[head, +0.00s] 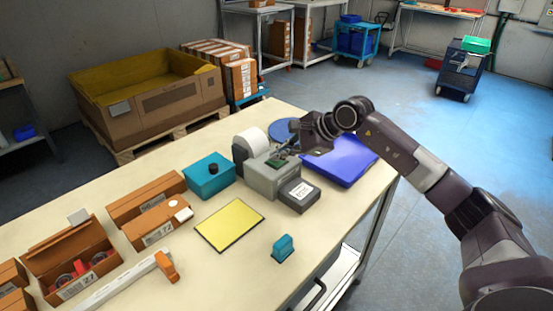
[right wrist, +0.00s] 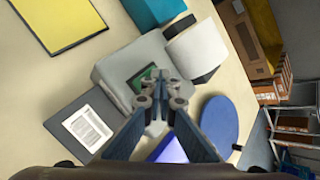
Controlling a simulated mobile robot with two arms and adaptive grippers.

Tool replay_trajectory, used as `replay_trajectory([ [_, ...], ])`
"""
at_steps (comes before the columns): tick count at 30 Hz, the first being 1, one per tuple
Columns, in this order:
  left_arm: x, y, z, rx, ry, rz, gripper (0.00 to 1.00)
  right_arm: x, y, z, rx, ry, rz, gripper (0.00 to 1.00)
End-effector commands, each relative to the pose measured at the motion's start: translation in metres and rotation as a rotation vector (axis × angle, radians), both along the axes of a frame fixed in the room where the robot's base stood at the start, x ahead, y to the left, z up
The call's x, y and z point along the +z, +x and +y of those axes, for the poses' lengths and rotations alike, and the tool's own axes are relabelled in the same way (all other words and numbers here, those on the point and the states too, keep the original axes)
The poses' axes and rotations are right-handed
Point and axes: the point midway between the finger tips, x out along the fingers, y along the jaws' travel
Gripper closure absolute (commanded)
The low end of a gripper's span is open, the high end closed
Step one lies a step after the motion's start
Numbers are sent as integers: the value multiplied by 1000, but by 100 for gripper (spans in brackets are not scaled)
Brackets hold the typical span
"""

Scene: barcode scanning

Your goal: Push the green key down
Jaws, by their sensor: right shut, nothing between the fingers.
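The green key (head: 279,163) is a small dark green patch on top of the grey label machine (head: 262,183). In the right wrist view the green key (right wrist: 138,82) lies just left of my fingertips, and they cover part of it. My right gripper (head: 284,153) is shut and empty, with its tips over the machine's top beside the key. In the right wrist view the right gripper (right wrist: 163,80) points at the machine; I cannot tell whether the tips touch it. My left gripper is not in view.
A white paper roll (head: 250,143) stands at the machine's back. A dark box with a white label (head: 298,194) sits at its front. A blue tray (head: 350,165), teal box (head: 208,178) and yellow mat (head: 230,224) lie around it. Cardboard boxes (head: 70,262) fill the table's left.

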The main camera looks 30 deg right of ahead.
Motion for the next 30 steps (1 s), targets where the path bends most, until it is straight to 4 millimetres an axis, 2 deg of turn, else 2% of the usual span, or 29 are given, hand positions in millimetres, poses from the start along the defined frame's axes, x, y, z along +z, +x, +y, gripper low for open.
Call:
replay_trajectory([
  [9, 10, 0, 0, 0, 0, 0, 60, 17, 0, -1, -1, -2, 2, 100],
  [21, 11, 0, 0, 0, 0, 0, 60, 21, 0, 0, 0, 0, 0, 100],
  [30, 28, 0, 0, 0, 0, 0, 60, 48, 0, -1, 0, -1, -1, 100],
])
